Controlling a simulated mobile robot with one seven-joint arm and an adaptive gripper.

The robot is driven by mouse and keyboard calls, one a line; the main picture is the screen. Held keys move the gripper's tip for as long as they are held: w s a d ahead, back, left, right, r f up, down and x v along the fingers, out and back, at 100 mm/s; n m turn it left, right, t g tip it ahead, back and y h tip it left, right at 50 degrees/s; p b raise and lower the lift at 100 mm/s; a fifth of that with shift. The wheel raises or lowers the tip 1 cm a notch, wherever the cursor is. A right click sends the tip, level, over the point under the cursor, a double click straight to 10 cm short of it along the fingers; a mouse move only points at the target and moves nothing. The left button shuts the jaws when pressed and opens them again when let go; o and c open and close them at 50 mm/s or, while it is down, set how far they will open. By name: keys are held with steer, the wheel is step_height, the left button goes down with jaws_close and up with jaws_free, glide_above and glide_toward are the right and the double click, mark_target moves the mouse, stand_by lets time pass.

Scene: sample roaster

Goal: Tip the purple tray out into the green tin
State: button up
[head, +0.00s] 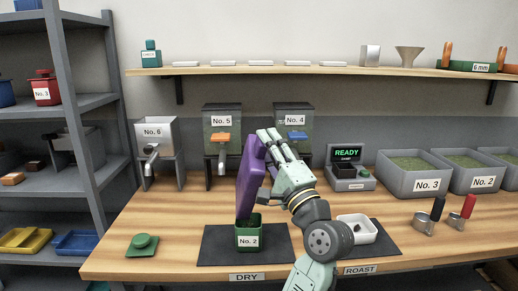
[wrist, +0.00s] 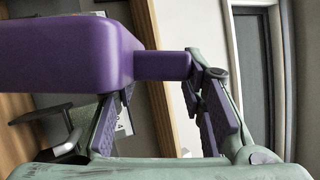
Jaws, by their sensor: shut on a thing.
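The purple tray (head: 252,178) is tipped steeply, almost on end, in the head view. Its lower end is just above the mouth of the green tin (head: 248,243), labelled No. 2. Dark green stuff shows at the tin's mouth under the tray; I cannot tell whether it is still falling. My gripper (head: 270,142) is shut on the tray at its upper end. In the wrist view the tray (wrist: 60,50) fills the upper left, and its short handle (wrist: 163,66) reaches to the fingers. The tray's inside is hidden.
The tin stands on a dark mat (head: 212,250) marked DRY. A green lid (head: 142,246) lies to the left. A white dish (head: 358,230) is on the ROAST mat, right of my arm. Hoppers No. 5 (head: 222,143) and No. 4 (head: 294,128) stand close behind the tray.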

steer(key=d+f+m+t+h, duration=0.2)
steer(key=d+m+h, duration=0.1)
steer(key=d+m, duration=0.2)
steer(key=shift+w+d+m+b, duration=0.3)
steer(key=shift+d+b, duration=0.05)
steer(key=shift+d, duration=0.25)
stand_by(1.3)
